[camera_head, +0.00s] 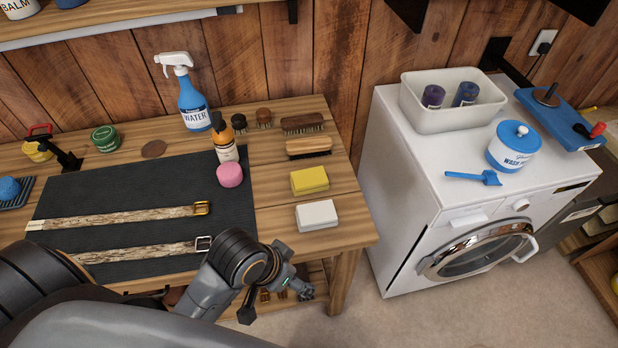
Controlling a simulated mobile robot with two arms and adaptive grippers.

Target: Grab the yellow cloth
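The yellow cloth (310,181) is a folded block lying on the right part of the wooden workbench (281,217). A similar folded white cloth (317,216) lies just in front of it, and a brush (309,147) lies behind it. My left gripper (277,298) is at the bench's front edge, nearer to me than both cloths and apart from the yellow one. Its fingers are small, dark and partly hidden, so I cannot tell whether they are open or shut. My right gripper is out of view.
A black mat (120,203) with two belts covers the bench's left and middle. A pink sponge (230,175), an amber bottle (224,142) and a blue spray bottle (192,105) stand left of the cloth. A white washing machine (415,195) stands right, across a gap.

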